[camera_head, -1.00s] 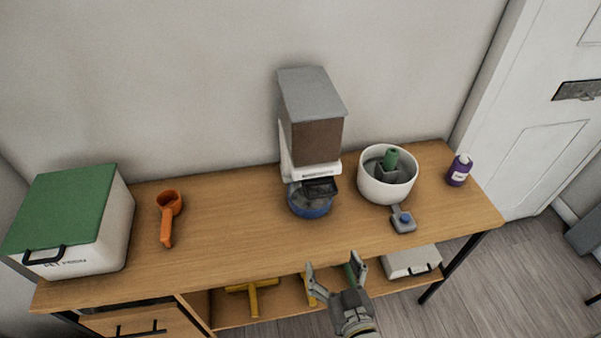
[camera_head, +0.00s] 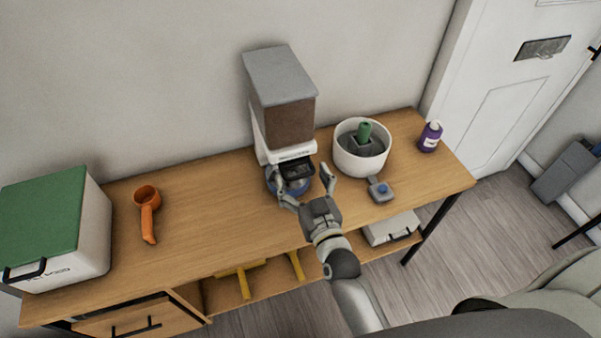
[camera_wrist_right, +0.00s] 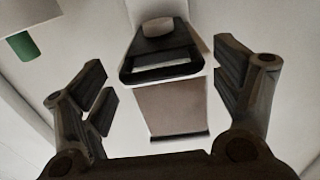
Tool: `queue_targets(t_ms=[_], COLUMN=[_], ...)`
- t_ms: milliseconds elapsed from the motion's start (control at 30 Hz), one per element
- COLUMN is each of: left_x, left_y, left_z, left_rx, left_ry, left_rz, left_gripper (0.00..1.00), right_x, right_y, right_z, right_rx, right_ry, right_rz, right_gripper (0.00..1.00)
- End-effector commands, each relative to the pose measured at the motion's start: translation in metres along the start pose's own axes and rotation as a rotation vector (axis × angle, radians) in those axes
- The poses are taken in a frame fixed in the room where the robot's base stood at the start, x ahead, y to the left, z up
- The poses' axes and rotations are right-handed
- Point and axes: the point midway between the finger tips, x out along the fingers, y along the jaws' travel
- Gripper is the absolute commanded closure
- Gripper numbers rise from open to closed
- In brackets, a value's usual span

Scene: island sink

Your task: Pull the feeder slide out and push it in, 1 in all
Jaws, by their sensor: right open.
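The feeder (camera_head: 283,110) stands on the table against the wall, with a grey lid, a brown hopper and a white lower body. Its black slide (camera_head: 297,167) sticks out at the front, over a blue bowl (camera_head: 292,187) that my gripper partly hides. My right gripper (camera_head: 304,178) is open and empty, just in front of the slide. In the right wrist view the slide (camera_wrist_right: 162,60) lies between the open fingers (camera_wrist_right: 160,78), with no finger seen touching it. My left gripper is not in view.
A white bowl (camera_head: 345,153) with a green-handled item stands right of the feeder. A grey scoop-like item with a blue button (camera_head: 382,190) lies before it. A purple bottle (camera_head: 430,137), an orange scoop (camera_head: 148,212) and a green-lidded bin (camera_head: 88,240) are also on the table.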

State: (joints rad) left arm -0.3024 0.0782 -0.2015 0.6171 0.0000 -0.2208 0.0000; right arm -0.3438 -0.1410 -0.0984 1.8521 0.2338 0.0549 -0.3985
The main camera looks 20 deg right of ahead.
Motion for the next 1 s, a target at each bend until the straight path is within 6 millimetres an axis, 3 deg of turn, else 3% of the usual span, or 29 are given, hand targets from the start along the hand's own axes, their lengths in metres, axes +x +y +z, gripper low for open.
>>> queue_targets(t_ms=[167,467,1000], left_x=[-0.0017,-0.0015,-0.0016], left_y=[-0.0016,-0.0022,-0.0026], left_z=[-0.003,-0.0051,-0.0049], left_rx=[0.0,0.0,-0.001], left_ry=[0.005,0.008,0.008], left_rz=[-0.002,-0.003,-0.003], left_gripper=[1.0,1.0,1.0], right_x=[0.0108,0.0117,0.0117], right_y=[-0.0001,-0.0001,0.0001], right_z=[-0.0005,-0.0001,-0.0009], right_rx=[0.0,0.0,-0.001], right_ry=[0.0,0.0,0.002], right_rz=[0.0,0.0,0.0], right_gripper=[0.15,0.16,0.85])
